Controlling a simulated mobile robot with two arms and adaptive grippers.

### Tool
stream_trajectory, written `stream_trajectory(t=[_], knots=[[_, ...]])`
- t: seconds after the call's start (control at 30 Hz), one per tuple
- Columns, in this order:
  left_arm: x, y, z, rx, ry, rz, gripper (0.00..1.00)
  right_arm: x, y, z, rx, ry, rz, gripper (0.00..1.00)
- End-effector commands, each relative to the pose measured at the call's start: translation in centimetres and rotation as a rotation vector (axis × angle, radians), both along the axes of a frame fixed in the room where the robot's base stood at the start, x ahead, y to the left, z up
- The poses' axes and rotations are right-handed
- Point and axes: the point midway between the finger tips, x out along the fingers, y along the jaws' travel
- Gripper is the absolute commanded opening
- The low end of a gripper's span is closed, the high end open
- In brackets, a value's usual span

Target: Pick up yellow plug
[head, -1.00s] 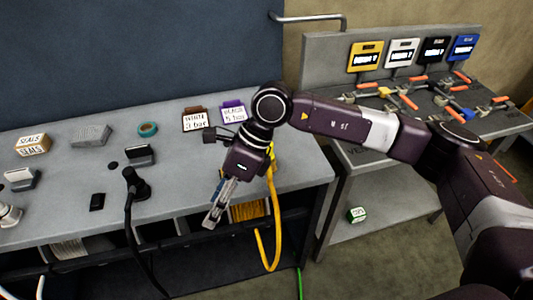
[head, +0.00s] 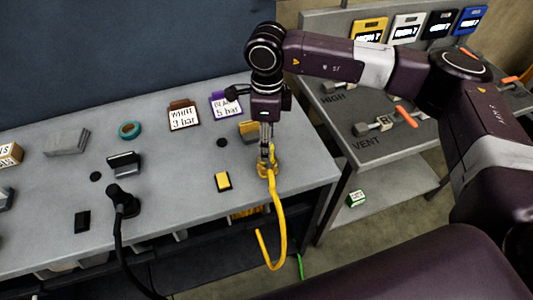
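The yellow plug (head: 262,172) stands near the right front of the grey bench, and its yellow cable (head: 281,225) hangs in a loop over the front edge. My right gripper (head: 267,160) points straight down at the plug, its fingertips at the plug's top. The fingers are seen edge-on, so I cannot tell whether they are open or closed on it. The gripper partly hides the plug. My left gripper is not in view.
A black plug (head: 122,203) with a black cable stands to the left on the bench (head: 170,225). A yellow pad (head: 223,181) lies left of the yellow plug, and a yellow-fronted block (head: 248,130) stands behind it. A second bench (head: 385,150) with clamps is at right.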

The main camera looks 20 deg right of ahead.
Motion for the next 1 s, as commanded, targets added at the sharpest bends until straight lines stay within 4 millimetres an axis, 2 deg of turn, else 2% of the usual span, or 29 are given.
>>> stream_trajectory(t=[0.1, 0.23, 0.4, 0.53, 0.67, 1.0], knots=[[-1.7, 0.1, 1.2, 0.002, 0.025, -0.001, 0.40, -0.1, -0.2, -0.9, -0.001, 0.004, -0.001, 0.50], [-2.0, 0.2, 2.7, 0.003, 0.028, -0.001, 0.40, -0.2, -0.3, -2.6, -0.001, 0.004, -0.001, 0.50], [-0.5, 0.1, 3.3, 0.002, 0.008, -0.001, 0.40, -0.1, -0.2, -4.8, 0.001, 0.001, 0.000, 0.50], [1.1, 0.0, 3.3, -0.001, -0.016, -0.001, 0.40, -0.1, -0.3, -5.3, 0.001, 0.000, 0.000, 0.50], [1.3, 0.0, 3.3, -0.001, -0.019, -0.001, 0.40, -0.1, -0.3, -5.3, 0.001, 0.000, 0.000, 0.50], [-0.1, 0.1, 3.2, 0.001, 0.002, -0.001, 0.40, -0.1, -0.3, -5.2, 0.001, 0.000, 0.000, 0.12]])
